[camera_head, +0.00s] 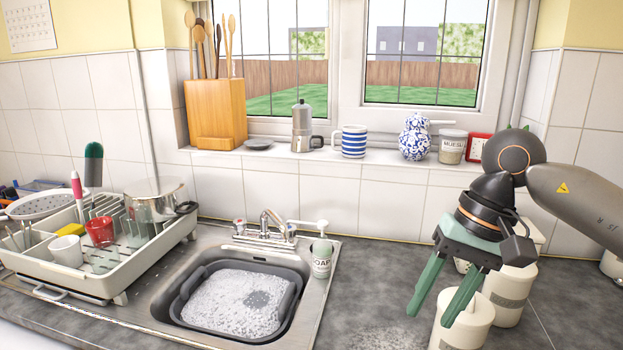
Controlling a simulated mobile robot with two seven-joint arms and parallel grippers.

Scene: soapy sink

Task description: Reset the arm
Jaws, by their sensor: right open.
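My right gripper (438,300) hangs over the counter at the right, its two green fingers spread apart and pointing down. Nothing shows between the fingers. My right arm comes in from the right edge, in front of the tiled wall. Cream canisters stand behind and beside the gripper and are partly covered by it; one cream canister (470,325) is close to the right finger, and I cannot tell whether they touch. My left gripper and arm are not in view.
A sink holds a grey basin (180,300) of suds. A soap dispenser (321,262) stands at its right rim. A loaded dish rack (125,283) is on the left. The windowsill holds a mug (352,141) and jars. The counter (365,290) between sink and gripper is clear.

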